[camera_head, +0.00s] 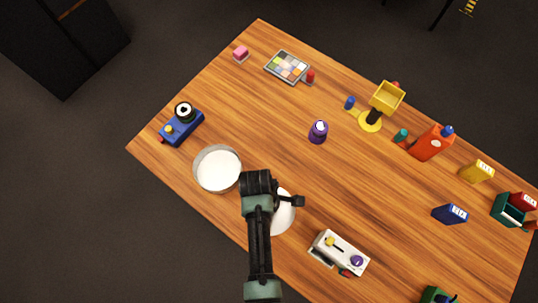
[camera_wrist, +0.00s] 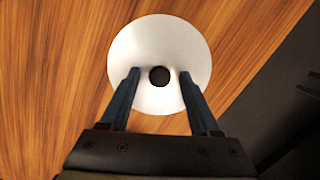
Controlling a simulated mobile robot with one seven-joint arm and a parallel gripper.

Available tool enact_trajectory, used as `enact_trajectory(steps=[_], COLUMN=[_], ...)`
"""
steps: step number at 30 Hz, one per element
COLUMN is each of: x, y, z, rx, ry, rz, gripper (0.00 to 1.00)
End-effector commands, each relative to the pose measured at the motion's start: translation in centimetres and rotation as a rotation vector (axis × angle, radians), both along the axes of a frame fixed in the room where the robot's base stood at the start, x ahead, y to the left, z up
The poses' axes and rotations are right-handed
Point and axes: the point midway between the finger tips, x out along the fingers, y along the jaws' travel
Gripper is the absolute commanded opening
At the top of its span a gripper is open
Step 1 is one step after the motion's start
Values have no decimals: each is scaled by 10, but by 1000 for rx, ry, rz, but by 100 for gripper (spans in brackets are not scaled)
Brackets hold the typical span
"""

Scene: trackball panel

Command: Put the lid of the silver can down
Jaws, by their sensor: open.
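The lid is a round, pale disc with a dark round knob in the wrist view (camera_wrist: 160,45). It lies flat on the wooden table, and part of it shows beside my arm in the head view (camera_head: 284,220). My gripper (camera_wrist: 159,74) is open above the lid, one finger on each side of the knob, with a gap to the knob on both sides. The silver can (camera_head: 218,170) stands uncovered to the upper left of the lid, near the table edge. My arm hides part of the lid in the head view.
A blue device (camera_head: 182,126) stands left of the can. A white box with knobs (camera_head: 340,253) is right of the lid. A purple object (camera_head: 318,132) stands farther back. The table's front edge is close to the lid. Bare wood lies around the purple object.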

Motion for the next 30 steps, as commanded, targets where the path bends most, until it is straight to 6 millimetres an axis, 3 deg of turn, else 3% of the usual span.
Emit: enact_trajectory(steps=[5,18,24,26,29,30], x=[1,4,7,18,62,86], y=[2,12,14,15,19,21], z=[16,102,122,130,160,180], rx=[0,0,1,8,40,64], ry=[-3,-4,-12,-53,-217,-315], rz=[0,1,-4,-21,-97,-143], gripper=[63,63,63,63,63,63])
